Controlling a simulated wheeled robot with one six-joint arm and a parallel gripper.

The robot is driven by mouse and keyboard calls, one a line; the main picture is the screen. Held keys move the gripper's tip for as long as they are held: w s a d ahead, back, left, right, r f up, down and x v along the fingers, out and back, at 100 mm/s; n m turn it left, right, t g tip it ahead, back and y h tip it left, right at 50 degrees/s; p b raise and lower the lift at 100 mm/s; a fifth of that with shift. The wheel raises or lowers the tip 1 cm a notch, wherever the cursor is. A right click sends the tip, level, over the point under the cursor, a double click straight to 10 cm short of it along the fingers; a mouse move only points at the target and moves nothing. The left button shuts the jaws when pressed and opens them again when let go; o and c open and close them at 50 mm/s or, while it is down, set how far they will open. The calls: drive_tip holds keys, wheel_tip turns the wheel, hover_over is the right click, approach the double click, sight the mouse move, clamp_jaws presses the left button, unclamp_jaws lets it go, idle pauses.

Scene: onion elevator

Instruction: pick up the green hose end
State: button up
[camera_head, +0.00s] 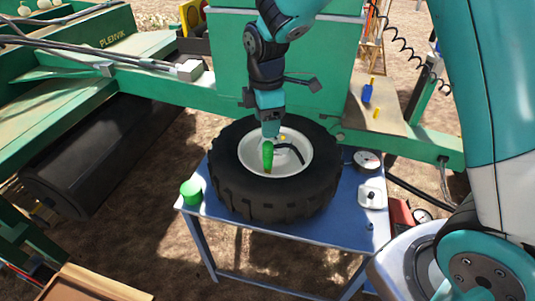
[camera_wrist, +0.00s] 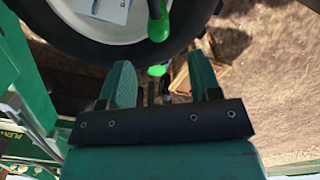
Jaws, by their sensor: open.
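The green hose end (camera_head: 267,155) stands up from the white hub of a black tyre in the head view, with a dark hose curving off to its right. In the wrist view the green hose end (camera_wrist: 159,24) shows at the top, beyond the fingertips. My gripper (camera_head: 270,130) is over the tyre, close to the hose end; the exact gap cannot be told. Its two teal fingers (camera_wrist: 162,78) are apart in the wrist view, with nothing held between them.
The tyre (camera_head: 231,181) lies flat on a blue table (camera_head: 285,228). A green cup-like object (camera_head: 191,191) stands at the table's left corner. A gauge (camera_head: 367,160) and a white box (camera_head: 372,196) lie on the right. Green farm machinery (camera_head: 200,95) runs behind the table.

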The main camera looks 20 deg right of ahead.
sight(268, 146)
drive_tip(key=f, duration=1)
drive_tip(key=shift+d+f+p, duration=0.1)
drive_tip(key=shift+d+p, duration=0.1)
drive_tip(key=shift+p, duration=0.15)
drive_tip(key=shift+w, duration=0.1)
clamp_jaws()
wheel_tip(268, 146, up, 20)
